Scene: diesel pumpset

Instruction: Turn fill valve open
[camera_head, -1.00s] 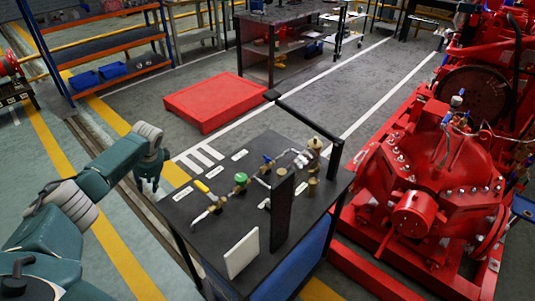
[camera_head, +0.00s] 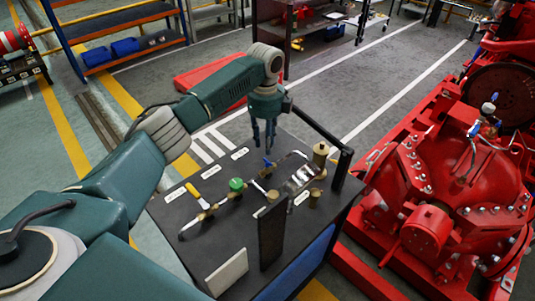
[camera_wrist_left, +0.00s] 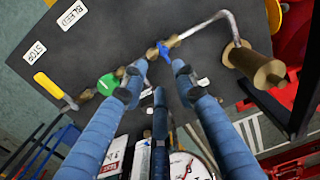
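A bench-top panel (camera_head: 190,245) carries a pipe run with three coloured valve handles: yellow (camera_head: 192,190), green (camera_head: 236,184) and blue (camera_head: 267,162). In the left wrist view, the yellow handle (camera_wrist_left: 48,86) lies near a STOP label and the green one (camera_wrist_left: 107,84) near a BLEED label. The blue handle (camera_wrist_left: 164,50) has no readable label, so I cannot confirm which valve is the fill valve. My left gripper (camera_head: 264,148) points down above the blue handle, fingers spread and empty. The left wrist view shows its fingertips (camera_wrist_left: 155,82) close to the blue handle. My right gripper is not in view.
A dark upright plate (camera_head: 272,232) and a white plate (camera_head: 227,272) stand at the panel's front. A black post frame (camera_head: 343,168) rises at its right edge. Brass fittings (camera_head: 320,152) stand nearby. The large red pump (camera_head: 440,190) is to the right.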

